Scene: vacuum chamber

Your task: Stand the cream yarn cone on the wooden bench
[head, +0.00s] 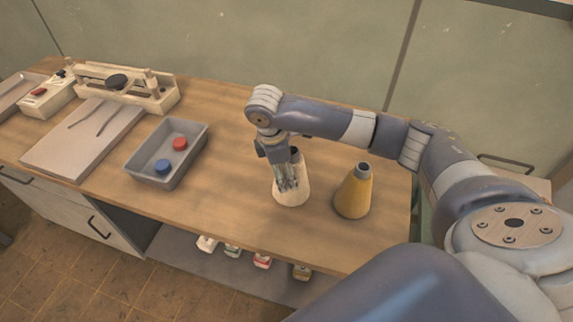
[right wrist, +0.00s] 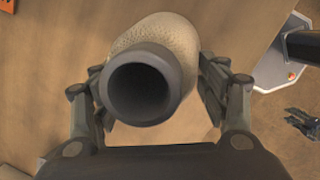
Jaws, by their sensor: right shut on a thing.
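The cream yarn cone (head: 291,193) is upright at the right part of the wooden bench (head: 228,205), its base seemingly at the bench top; I cannot tell whether it touches. My right gripper (head: 287,183) comes down over it from above and is shut on it. In the right wrist view the cone's dark hollow tip (right wrist: 143,88) faces the camera, with the cream body (right wrist: 160,36) behind it. The right gripper's fingers (right wrist: 158,100) lie on both sides of the cone. My left gripper is not in view.
A yellow yarn cone (head: 354,193) stands close to the right of the cream one. A grey tray (head: 197,157) with a red and a blue piece lies to the left. A pale board (head: 62,150) and wooden apparatus (head: 159,104) are farther left. Bench is clear between tray and cream cone.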

